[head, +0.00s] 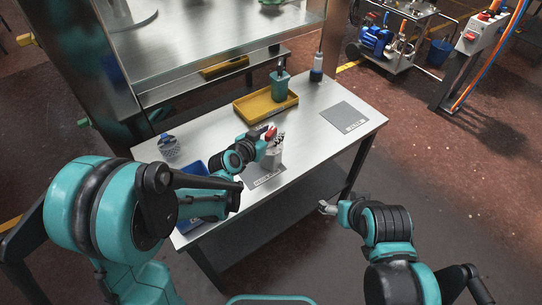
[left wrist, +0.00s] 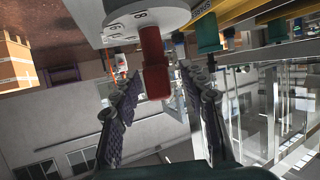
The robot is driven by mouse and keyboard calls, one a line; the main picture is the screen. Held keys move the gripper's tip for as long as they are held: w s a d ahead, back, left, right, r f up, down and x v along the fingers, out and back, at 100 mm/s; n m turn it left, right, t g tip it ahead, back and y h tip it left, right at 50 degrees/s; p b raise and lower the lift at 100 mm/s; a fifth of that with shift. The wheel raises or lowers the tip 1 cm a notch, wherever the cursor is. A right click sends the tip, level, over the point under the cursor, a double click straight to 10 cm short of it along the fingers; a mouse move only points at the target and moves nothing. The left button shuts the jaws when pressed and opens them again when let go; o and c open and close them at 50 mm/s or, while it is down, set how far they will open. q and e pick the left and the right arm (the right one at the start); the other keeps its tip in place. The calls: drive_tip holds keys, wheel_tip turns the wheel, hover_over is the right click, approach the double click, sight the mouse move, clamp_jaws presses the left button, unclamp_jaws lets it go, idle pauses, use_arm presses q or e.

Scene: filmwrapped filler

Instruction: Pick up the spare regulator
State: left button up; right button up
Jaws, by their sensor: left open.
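A pale, rounded body with dark markings and a red cylindrical knob (left wrist: 153,62) shows in the left wrist view; I take it to be the spare regulator. In the head view its pale body (head: 273,158) stands at the front grey mat (head: 262,178), with red at its top, partly hidden by my gripper. My left gripper (head: 277,141) is at its upper part. In the left wrist view the two fingers (left wrist: 160,88) are apart, one on each side of the red knob, with gaps visible. My right gripper (head: 328,208) hangs empty off the table's front right; its jaws are too small to judge.
A yellow tray (head: 247,111) holding a teal container (head: 280,86) lies behind. A second grey mat (head: 345,115) at right is empty.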

use_arm(q)
clamp_jaws()
drive_tip(key=shift+r, duration=0.1)
